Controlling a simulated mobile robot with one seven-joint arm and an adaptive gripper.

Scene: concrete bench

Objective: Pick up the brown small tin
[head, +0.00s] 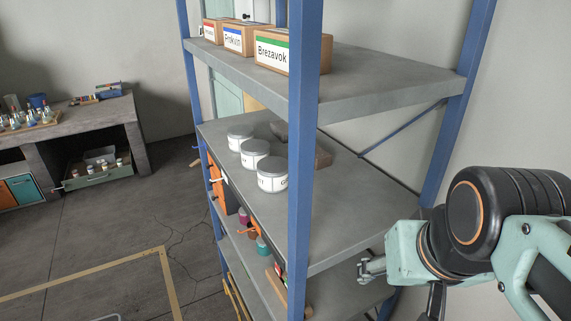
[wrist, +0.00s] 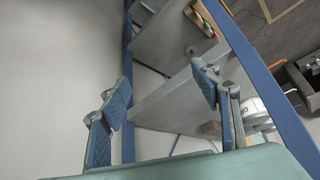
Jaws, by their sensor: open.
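I cannot make out a brown small tin for certain in either view. Three pale grey tins with white labels, the nearest one (head: 272,175), stand in a row on the middle shelf in the head view. Part of a white-labelled tin (wrist: 255,108) shows at the right of the wrist view. Small coloured containers, one teal (head: 262,245), sit on the shelf below, partly hidden by the rack. My gripper (head: 372,268) is at the right, by the end of the rack and apart from the tins. In the wrist view my gripper (wrist: 160,92) is open, with nothing between its fingers.
A blue rack post (head: 304,130) stands in front of the shelves. Boxes, one labelled Brezavok (head: 290,54), sit on the top shelf. A brownish block (head: 323,158) lies behind the tins. The middle shelf (head: 350,200) is bare at its right. A workbench (head: 95,112) stands far left.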

